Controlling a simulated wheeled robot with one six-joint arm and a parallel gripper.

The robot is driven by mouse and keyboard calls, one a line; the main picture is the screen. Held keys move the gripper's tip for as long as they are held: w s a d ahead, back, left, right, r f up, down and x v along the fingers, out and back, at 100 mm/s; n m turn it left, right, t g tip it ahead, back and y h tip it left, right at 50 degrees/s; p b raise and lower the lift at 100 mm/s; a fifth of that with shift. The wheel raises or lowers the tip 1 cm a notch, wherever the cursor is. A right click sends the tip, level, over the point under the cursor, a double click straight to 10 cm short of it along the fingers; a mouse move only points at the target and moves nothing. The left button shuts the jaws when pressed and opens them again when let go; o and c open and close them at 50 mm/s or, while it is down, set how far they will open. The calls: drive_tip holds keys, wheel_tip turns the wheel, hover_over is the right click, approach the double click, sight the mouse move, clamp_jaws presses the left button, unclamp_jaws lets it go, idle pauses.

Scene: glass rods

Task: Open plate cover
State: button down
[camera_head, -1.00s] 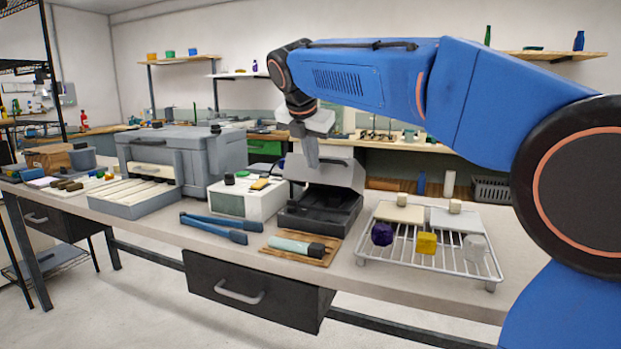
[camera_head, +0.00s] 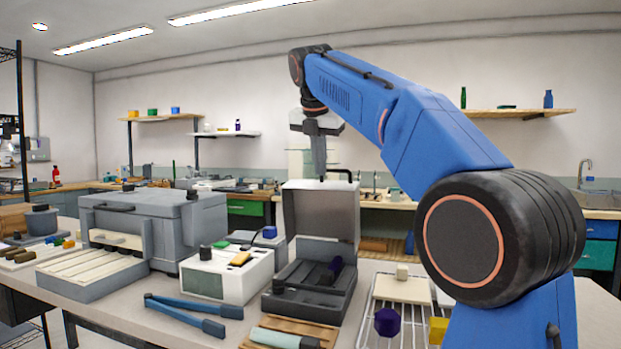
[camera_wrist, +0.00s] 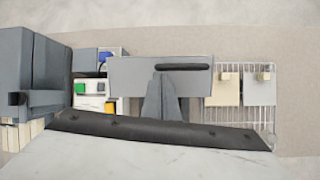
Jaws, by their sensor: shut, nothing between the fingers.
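The plate cover (camera_head: 318,215) is a grey lid standing close to upright at the back of a dark box (camera_head: 308,298). A black handle (camera_head: 340,173) shows at its top edge. The box's inside is exposed, with a dark purple piece (camera_head: 331,271) in it. My gripper (camera_head: 319,176) is shut and empty, pointing down at the cover's top edge; I cannot tell whether it touches. In the wrist view the cover (camera_wrist: 125,75) and its handle (camera_wrist: 183,67) lie around my gripper fingers (camera_wrist: 164,82), which hide part of the cover.
A white device (camera_head: 228,275) and a large grey machine (camera_head: 160,220) stand left of the box. Blue-handled tongs (camera_head: 185,312) and a wooden board (camera_head: 295,330) lie in front. A wire rack (camera_head: 375,300) with several blocks stands at the right.

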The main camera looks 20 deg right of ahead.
drive_tip(key=shift+w+d+r, duration=0.25)
drive_tip(key=shift+w+d, duration=0.2)
drive_tip(key=shift+w, duration=0.2)
drive_tip(key=shift+w+d+r, duration=0.2)
drive_tip(key=shift+w+d, duration=0.25)
drive_tip(key=shift+w, duration=0.15)
drive_tip(key=shift+w+d+r, duration=0.25)
drive_tip(key=shift+w+d, duration=0.2)
drive_tip(key=shift+w, duration=0.2)
